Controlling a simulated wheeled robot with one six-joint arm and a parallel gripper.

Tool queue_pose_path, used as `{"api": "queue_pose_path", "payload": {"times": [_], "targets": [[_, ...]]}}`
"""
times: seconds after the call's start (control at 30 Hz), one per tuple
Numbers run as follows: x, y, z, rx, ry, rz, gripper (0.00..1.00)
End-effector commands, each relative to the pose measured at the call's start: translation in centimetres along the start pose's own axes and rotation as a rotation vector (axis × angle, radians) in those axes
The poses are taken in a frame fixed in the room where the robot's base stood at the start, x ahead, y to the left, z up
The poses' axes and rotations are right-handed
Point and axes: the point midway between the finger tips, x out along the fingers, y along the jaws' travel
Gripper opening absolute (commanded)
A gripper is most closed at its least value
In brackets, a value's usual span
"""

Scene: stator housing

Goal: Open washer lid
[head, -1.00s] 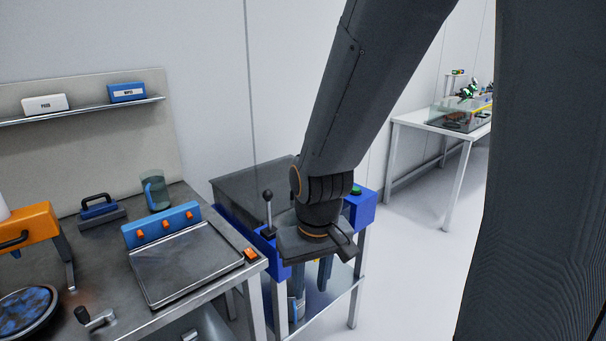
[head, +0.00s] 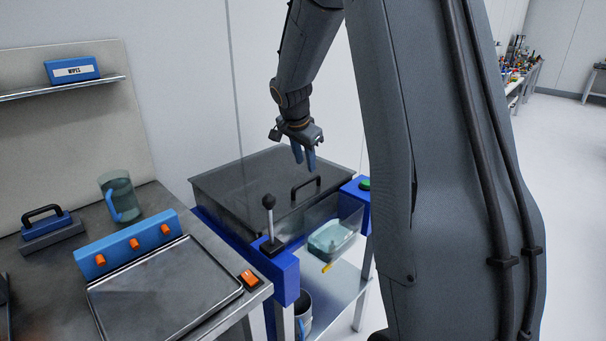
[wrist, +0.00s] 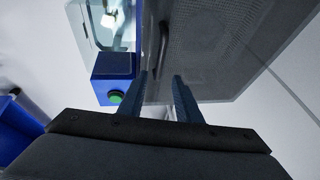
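The washer is a blue-framed unit (head: 284,268) with a dark, see-through lid (head: 245,185) lying flat on top. A black bar handle (head: 305,187) stands on the lid near its front right edge; it also shows in the wrist view (wrist: 163,45). My gripper (head: 304,166) points down above the lid, just over the handle and apart from it in the head view. In the wrist view my gripper (wrist: 161,82) has its two blue fingers spread, with nothing between them.
A black-knobbed lever (head: 269,215) stands at the washer's front left corner. A green button (head: 365,183) sits on its right blue box. A clear basin (head: 333,237) is in front. The workbench on the left holds a blue-backed tray (head: 165,285) and a jug (head: 119,196).

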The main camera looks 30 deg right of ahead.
Motion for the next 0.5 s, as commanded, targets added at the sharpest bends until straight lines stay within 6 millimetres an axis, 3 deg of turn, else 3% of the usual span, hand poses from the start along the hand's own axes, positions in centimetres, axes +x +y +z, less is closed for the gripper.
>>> {"api": "queue_pose_path", "payload": {"times": [0.5], "targets": [[6.4, 0.1, -0.2, 0.007, 0.001, 0.002, 0.31]]}}
